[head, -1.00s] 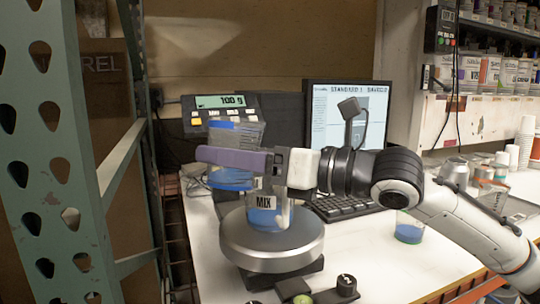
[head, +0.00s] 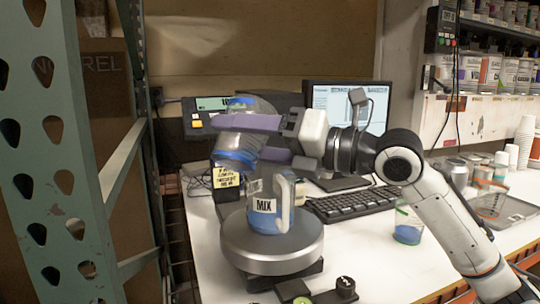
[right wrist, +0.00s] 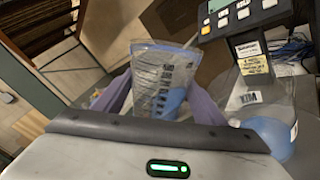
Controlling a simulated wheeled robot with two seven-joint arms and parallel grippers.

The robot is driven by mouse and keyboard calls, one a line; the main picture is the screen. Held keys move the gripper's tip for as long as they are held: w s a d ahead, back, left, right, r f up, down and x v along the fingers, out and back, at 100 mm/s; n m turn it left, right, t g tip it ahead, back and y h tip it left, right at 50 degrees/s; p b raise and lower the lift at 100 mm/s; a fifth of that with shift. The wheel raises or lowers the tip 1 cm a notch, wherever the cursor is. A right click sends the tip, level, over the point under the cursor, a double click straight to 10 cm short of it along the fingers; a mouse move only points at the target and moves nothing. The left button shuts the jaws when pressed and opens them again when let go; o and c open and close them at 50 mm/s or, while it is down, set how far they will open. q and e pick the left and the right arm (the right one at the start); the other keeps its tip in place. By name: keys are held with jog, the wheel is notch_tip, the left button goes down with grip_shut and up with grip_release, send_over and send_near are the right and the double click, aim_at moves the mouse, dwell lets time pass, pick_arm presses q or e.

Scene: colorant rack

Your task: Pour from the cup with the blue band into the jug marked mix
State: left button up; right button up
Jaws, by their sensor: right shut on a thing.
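My right gripper (head: 238,138) is shut on a clear cup (head: 248,105) with blue at its lower part. The cup is held tilted in the air, above and to the left of the jug. In the right wrist view the cup (right wrist: 158,78) sits between the purple fingers, with grey markings on its wall and blue inside. The clear jug marked MIX (head: 265,210) stands upright on the round scale plate with blue inside. It also shows at the right of the right wrist view (right wrist: 272,132), apart from the cup. My left gripper is not in view.
The round scale plate (head: 272,258) stands on the white table. The scale display (head: 212,103) is partly behind the cup. A keyboard (head: 350,202) and a monitor (head: 330,100) stand behind. Another clear cup with blue (head: 408,228) stands to the right. A green rack post (head: 60,150) is at left.

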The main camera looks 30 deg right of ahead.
jog(key=shift+r+m+p, duration=0.25)
jog(key=shift+m+p, duration=0.1)
jog(key=shift+m, duration=0.05)
jog(key=shift+f+m, duration=0.1)
jog(key=shift+m, duration=0.2)
jog(key=shift+d+f+m+p, duration=0.15)
jog(key=shift+m+p, duration=0.2)
jog(key=shift+m, duration=0.35)
jog(key=shift+a+f+m+p, duration=0.15)
jog(key=shift+m+p, duration=0.15)
jog(key=shift+m, duration=0.4)
dwell(0.6)
jog(key=shift+w+d+r+m+p, duration=0.1)
jog(key=shift+r+m+p, duration=0.3)
jog(key=shift+p, duration=0.3)
jog(key=shift+d+r+m+p, duration=0.1)
jog(key=shift+r+m+p, duration=0.1)
jog(key=shift+m+p, duration=0.4)
jog(key=shift+w+d+r+m+p, duration=0.25)
jog(key=shift+d+m, duration=0.1)
jog(key=shift+d, duration=0.1)
jog(key=shift+w+d+r+m+p, duration=0.15)
jog(key=shift+w+d+m, duration=0.1)
jog(key=shift+d+m, duration=0.15)
dwell(0.8)
jog(key=shift+w+d+f+m, duration=0.1)
jog(key=shift+d+f+m, duration=0.15)
jog(key=shift+m, duration=0.5)
dwell(0.9)
